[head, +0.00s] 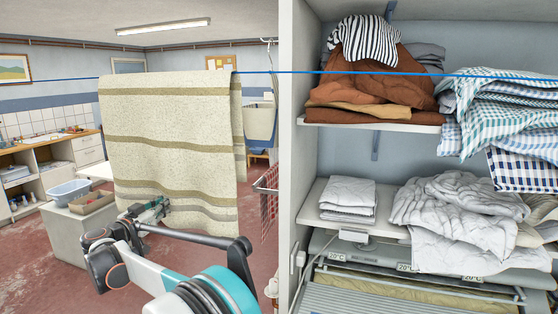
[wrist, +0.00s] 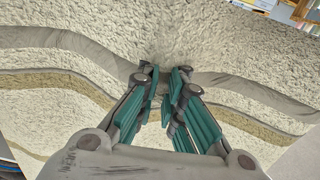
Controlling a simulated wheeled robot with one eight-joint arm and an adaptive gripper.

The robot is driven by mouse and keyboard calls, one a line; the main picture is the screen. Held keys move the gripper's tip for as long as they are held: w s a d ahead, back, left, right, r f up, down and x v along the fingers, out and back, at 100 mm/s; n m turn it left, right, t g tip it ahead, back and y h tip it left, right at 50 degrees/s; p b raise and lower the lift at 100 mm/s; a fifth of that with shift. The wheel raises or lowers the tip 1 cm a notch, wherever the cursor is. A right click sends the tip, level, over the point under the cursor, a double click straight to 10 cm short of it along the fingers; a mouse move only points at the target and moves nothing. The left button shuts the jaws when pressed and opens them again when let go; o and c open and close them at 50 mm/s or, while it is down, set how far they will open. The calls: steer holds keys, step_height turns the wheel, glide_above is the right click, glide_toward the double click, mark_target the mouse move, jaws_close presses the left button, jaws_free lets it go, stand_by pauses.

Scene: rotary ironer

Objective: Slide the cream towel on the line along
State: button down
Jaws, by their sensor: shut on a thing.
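The cream towel (head: 168,133) has olive and grey stripes. It hangs folded over the blue line (head: 300,73) in the left half of the head view. My gripper (head: 160,207) is at the towel's lower part, near the grey stripes. In the wrist view the towel (wrist: 215,40) fills most of the picture, and its cloth bends in around my gripper (wrist: 163,82). The fingers are close together, shut on the towel. The cloth between the fingertips is largely hidden.
A tall shelf unit (head: 290,170) with folded laundry stands to the right, and the line runs across its front. A red wire basket (head: 267,190) is beside it. A blue basin (head: 68,192) and a brown tray (head: 92,203) sit on a grey block at left.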

steer(key=shift+w+a+p, duration=0.25)
steer(key=shift+w+a, duration=0.05)
steer(key=shift+a, duration=0.5)
steer(key=shift+w+a+p, duration=0.25)
steer(key=shift+a, duration=0.55)
steer(key=shift+w+a+p, duration=0.25)
steer(key=shift+w+a, duration=0.05)
steer(key=shift+a, duration=0.5)
steer(key=c, duration=1.6)
jaws_free()
steer(key=shift+c, duration=0.2)
steer(key=shift+s, duration=0.1)
steer(key=shift+b+v, duration=0.6)
steer(key=shift+v, duration=2.35)
